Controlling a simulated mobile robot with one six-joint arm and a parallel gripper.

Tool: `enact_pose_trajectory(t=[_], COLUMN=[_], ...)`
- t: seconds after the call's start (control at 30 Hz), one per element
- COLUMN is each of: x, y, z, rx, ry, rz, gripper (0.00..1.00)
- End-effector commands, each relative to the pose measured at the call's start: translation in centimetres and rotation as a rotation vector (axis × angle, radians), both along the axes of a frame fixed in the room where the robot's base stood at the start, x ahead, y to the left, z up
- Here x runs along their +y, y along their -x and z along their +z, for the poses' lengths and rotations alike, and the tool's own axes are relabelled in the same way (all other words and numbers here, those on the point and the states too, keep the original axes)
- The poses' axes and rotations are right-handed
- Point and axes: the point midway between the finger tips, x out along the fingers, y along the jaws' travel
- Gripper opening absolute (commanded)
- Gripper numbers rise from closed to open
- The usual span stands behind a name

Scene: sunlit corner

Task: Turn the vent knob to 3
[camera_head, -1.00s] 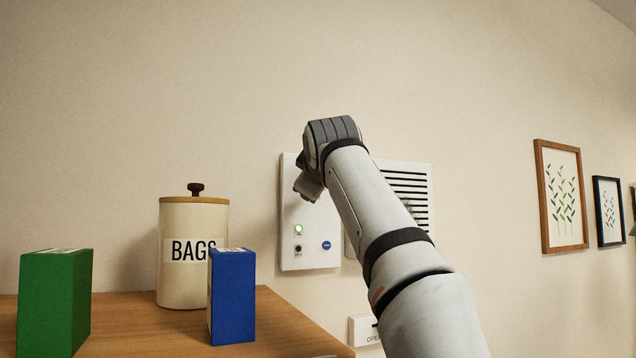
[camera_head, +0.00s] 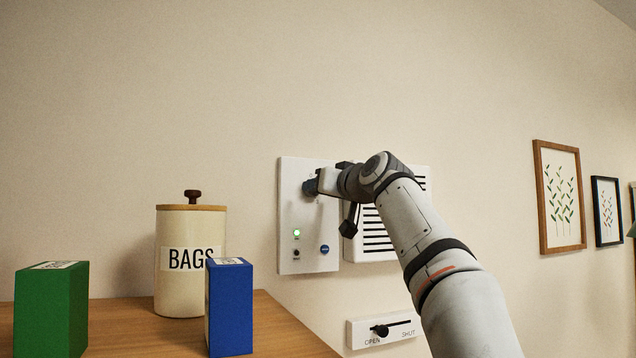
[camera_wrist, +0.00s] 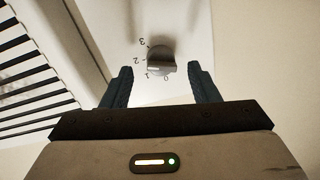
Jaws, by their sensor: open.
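The vent knob (camera_wrist: 160,52) is round and grey with a raised grip, on a white panel that also shows in the head view (camera_head: 292,215). The numbers 0, 1, 2 and 3 are printed around it. My gripper (camera_wrist: 160,70) is open, with one dark finger to each side of the knob and visible gaps between. In the head view my gripper (camera_head: 318,182) is at the upper part of the panel and largely hides the knob.
A slatted vent (camera_head: 376,240) is right of the panel, partly behind my arm. The panel has a green light (camera_head: 296,233) and a blue button (camera_head: 325,249). An OPEN/SHUT slider (camera_head: 384,329) is below. A BAGS canister (camera_head: 175,285), green box (camera_head: 50,312) and blue box (camera_head: 230,308) stand on the shelf.

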Motion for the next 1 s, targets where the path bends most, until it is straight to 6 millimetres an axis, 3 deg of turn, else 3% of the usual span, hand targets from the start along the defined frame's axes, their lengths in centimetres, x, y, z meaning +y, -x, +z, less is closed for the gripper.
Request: enact_pose_trajectory(t=[0.2, 0.53, 1.0], x=[1.2, 1.4, 1.3], y=[-2.3, -2.7, -2.6], z=[0.3, 0.0, 0.0], rx=[0.000, -0.002, -0.001], ry=[0.001, 0.002, 0.003], rz=[0.000, 0.000, -0.001], gripper=[0.55, 0.55, 0.17])
